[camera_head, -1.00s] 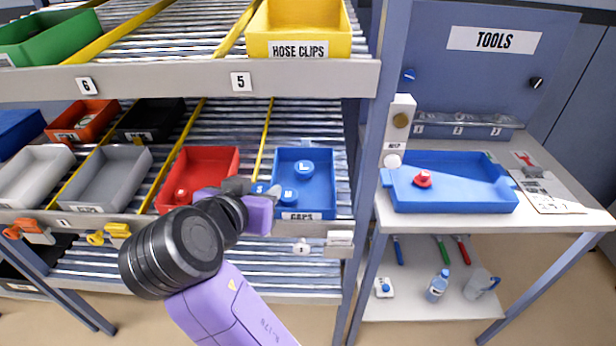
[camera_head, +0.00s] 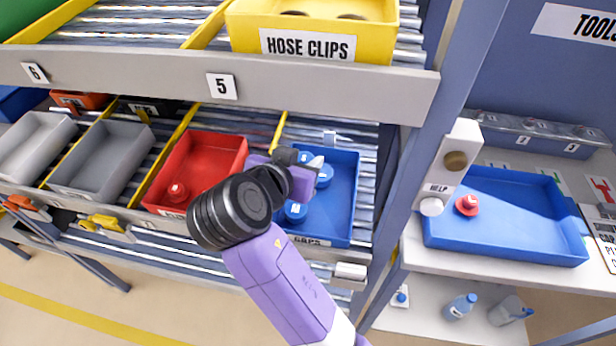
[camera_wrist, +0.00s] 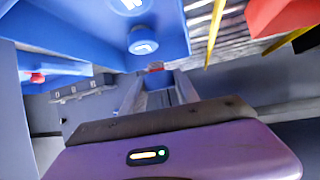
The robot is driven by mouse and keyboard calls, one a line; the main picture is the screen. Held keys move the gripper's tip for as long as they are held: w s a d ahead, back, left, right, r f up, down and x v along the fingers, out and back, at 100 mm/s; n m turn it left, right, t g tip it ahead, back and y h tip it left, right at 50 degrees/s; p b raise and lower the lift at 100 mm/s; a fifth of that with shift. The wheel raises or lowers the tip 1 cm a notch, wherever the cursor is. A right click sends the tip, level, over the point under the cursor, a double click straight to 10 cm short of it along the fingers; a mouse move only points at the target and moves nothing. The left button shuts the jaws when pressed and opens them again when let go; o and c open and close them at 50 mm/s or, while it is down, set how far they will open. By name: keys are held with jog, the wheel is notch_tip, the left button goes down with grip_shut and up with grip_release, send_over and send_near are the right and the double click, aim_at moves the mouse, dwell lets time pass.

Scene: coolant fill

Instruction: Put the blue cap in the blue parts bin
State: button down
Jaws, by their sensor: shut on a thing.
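The blue parts bin (camera_head: 342,212) sits on the middle shelf, with a label reading CAPS on its front. Two blue caps lie in it, one near its middle (camera_head: 322,174) and one toward the front left (camera_head: 296,212). My gripper (camera_head: 306,162) appears in front of or over the bin's left part; its height above the floor of the bin is hard to tell. It is shut on a small blue cap (camera_head: 305,157), partly hidden by the fingers. In the wrist view the fingers (camera_wrist: 158,88) show below the bin wall (camera_wrist: 90,35), and the held cap is not clear.
A red bin (camera_head: 205,150) with a red cap stands left of the blue bin. The yellow HOSE CLIPS bin (camera_head: 310,30) and the shelf beam (camera_head: 300,92) are above my gripper. A post (camera_head: 430,150) separates the rack from a bench with a blue tray (camera_head: 500,240) holding a red cap.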

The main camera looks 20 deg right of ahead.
notch_tip(320, 180, down, 5)
jog(key=shift+f, duration=0.1)
dwell(0.3)
jog(key=shift+f, duration=0.35)
jog(key=shift+f+b, duration=0.2)
jog(key=shift+b, duration=0.2)
jog(key=c, duration=0.9)
grip_release()
jog(key=shift+r, duration=0.15)
